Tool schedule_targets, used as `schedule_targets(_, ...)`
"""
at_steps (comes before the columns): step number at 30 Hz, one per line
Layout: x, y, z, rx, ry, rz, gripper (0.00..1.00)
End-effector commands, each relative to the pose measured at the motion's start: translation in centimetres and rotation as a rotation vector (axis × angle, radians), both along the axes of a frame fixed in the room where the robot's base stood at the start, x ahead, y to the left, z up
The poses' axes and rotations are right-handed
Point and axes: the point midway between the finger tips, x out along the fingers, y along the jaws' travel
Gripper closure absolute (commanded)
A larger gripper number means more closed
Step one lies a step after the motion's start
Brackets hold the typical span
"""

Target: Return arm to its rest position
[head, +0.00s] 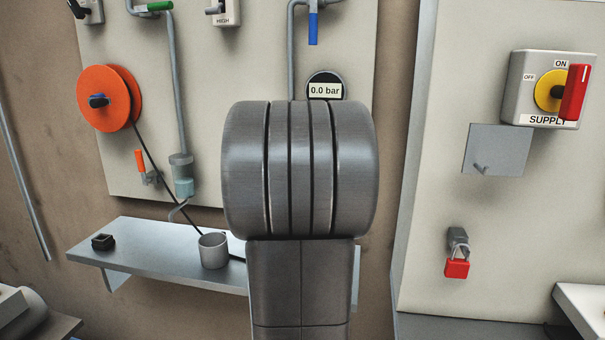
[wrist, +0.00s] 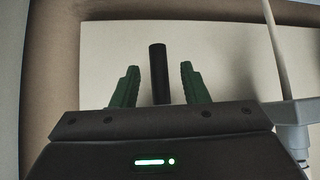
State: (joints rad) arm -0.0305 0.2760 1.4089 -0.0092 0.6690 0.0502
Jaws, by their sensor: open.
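My gripper (wrist: 160,78) shows in the wrist view with its two green fingers apart. A black cylinder (wrist: 158,72) stands upright in the picture between the fingers, with a gap on both sides. I cannot tell what it belongs to or how far away it is. Behind the fingers is a pale panel (wrist: 108,42). In the head view my own grey arm fills the middle of the picture. It hides part of the wall panel and the shelf. My gripper does not show in the head view.
A shelf (head: 135,242) holds a metal cup (head: 213,251) and a small black block (head: 103,242). Above are an orange reel (head: 106,97) and a gauge (head: 325,88) reading 0.0 bar. At right are a red-handled supply switch (head: 550,90) and a red padlock (head: 457,268).

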Motion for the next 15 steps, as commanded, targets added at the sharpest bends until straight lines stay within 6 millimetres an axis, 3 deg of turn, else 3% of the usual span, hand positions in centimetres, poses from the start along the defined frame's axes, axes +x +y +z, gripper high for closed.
schedule_targets(6, 2.1, 0.0, -2.0, 0.000, 0.000, 0.000, 0.59)
schedule_targets(15, 2.7, 0.0, -2.6, -0.008, 0.000, 0.000, 0.59)
